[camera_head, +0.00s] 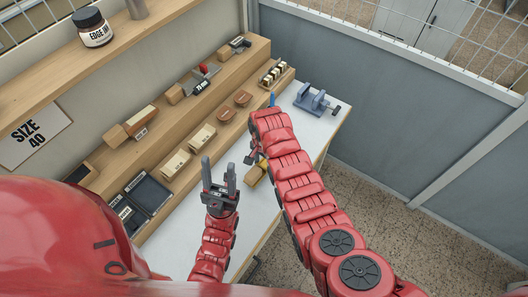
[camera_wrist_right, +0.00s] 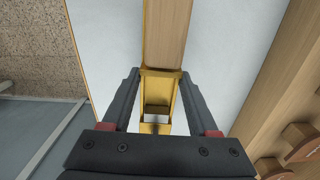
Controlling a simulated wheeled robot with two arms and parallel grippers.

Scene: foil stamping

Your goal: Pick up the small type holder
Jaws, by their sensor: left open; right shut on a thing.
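The small type holder, a brass channel with a wooden handle, is between the fingers of my right gripper (camera_wrist_right: 159,80). Its brass part (camera_wrist_right: 160,105) runs back between the fingers, and its wooden handle (camera_wrist_right: 167,35) extends beyond the fingertips over the white tabletop. In the head view the holder (camera_head: 256,172) shows only partly beside my right forearm, which hides much of the right gripper (camera_head: 256,155). I cannot tell whether the holder touches the table. My left gripper (camera_head: 219,175) is open and empty, fingers pointing up, left of the holder.
The white table (camera_head: 264,208) has bare room around the holder. A stepped wooden rack (camera_head: 185,125) along the left holds dark trays, blocks and other tools. A blue-grey vise (camera_head: 314,99) stands at the table's far end. A grey partition (camera_head: 400,115) rises beyond it.

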